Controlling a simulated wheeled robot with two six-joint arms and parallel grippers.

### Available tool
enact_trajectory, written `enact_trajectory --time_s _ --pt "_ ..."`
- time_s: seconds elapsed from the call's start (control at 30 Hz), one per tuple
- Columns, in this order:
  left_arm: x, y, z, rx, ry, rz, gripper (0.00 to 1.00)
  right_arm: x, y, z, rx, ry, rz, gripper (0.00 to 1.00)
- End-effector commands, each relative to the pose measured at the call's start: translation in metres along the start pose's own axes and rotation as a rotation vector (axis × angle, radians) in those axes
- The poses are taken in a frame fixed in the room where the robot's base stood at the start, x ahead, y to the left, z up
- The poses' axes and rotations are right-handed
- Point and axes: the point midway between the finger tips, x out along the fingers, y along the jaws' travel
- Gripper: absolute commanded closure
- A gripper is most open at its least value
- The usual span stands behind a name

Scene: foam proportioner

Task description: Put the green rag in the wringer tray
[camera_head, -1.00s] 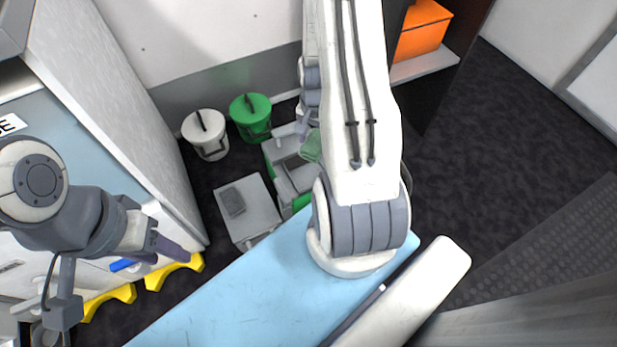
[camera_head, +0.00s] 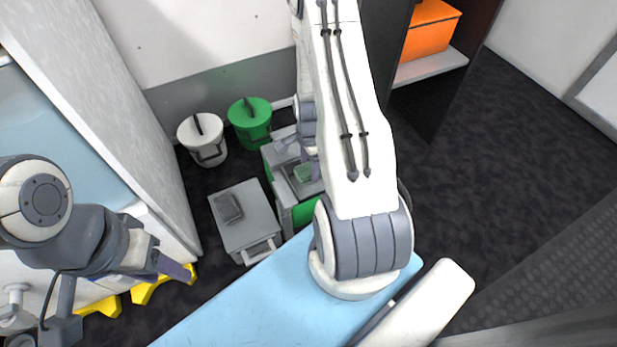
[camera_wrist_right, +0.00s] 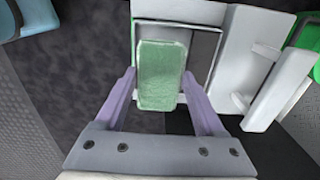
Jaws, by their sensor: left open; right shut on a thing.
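I cannot tell whether the rag touches the tray floor. My left gripper (camera_head: 173,268) is open and empty, far to the left.
The grey and green wringer cart (camera_head: 285,192) carries the tray. A grey box (camera_head: 240,222) with a dark pad stands left of it. A white bucket (camera_head: 203,140) and a green bucket (camera_head: 250,122) stand behind. An orange box (camera_head: 432,32) sits on a shelf at right.

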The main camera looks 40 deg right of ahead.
Motion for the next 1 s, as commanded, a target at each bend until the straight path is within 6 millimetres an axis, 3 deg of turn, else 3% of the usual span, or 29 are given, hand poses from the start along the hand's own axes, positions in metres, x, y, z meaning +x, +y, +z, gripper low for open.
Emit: enact_trajectory --time_s 0.37,0.77,0.8,0.83,1.0 --pt "0.033 -0.002 0.002 0.0 0.0 0.0 0.5 0.043 -0.002 0.002 0.001 -0.001 0.002 0.86" --pt "0.032 -0.002 0.002 0.0 0.0 0.0 0.5 0.045 -0.002 0.001 0.001 0.0 0.0 0.86" --pt "0.031 -0.002 0.002 0.0 0.0 0.0 0.5 0.043 -0.002 0.001 0.001 0.0 0.0 0.14" --pt "0.031 -0.002 0.002 0.0 0.0 0.0 0.5 0.043 -0.002 0.001 0.001 0.0 0.0 0.02" --pt "0.031 -0.002 0.002 0.0 0.0 0.0 0.5 0.043 -0.002 0.001 0.0 0.0 0.0 0.0"
